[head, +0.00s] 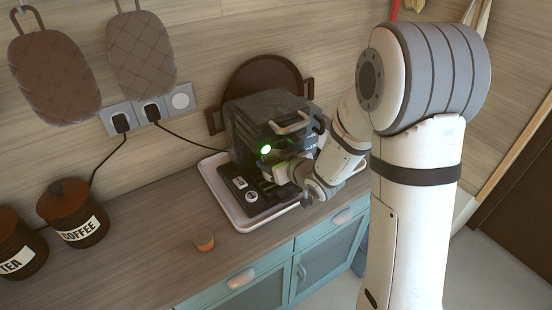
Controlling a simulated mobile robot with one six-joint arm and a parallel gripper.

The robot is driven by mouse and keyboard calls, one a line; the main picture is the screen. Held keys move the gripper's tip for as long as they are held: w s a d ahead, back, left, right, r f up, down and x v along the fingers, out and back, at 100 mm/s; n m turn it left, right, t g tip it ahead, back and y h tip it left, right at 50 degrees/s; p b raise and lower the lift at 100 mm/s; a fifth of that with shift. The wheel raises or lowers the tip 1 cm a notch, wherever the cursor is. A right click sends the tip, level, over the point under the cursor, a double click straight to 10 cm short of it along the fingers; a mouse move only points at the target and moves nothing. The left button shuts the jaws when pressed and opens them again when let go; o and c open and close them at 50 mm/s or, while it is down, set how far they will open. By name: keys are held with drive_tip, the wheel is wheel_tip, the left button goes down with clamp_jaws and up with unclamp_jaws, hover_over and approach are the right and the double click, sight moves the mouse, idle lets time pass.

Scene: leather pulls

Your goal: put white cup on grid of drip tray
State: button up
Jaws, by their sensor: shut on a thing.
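A dark coffee machine (268,115) with a glowing green light stands on a white tray (216,188) on the counter. My gripper (281,174) reaches in from the right, low at the machine's front, over the drip tray. It is shut on a small pale thing, which I take to be the white cup (269,175). The cup is small and partly hidden by my gripper. I cannot tell whether it touches the grid.
Coffee (74,213) and tea (18,245) canisters stand at the left. A round brown board (262,73) leans behind the machine. The counter between the canisters and the tray is mostly clear.

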drive_tip(key=shift+d+f, duration=0.1)
drive_tip(key=shift+f, duration=0.2)
drive_tip(key=shift+f, duration=0.1)
drive_tip(key=shift+f+b, duration=0.15)
drive_tip(key=shift+b, duration=0.15)
drive_tip(key=o, duration=1.2)
drive_tip(key=shift+s, duration=0.1)
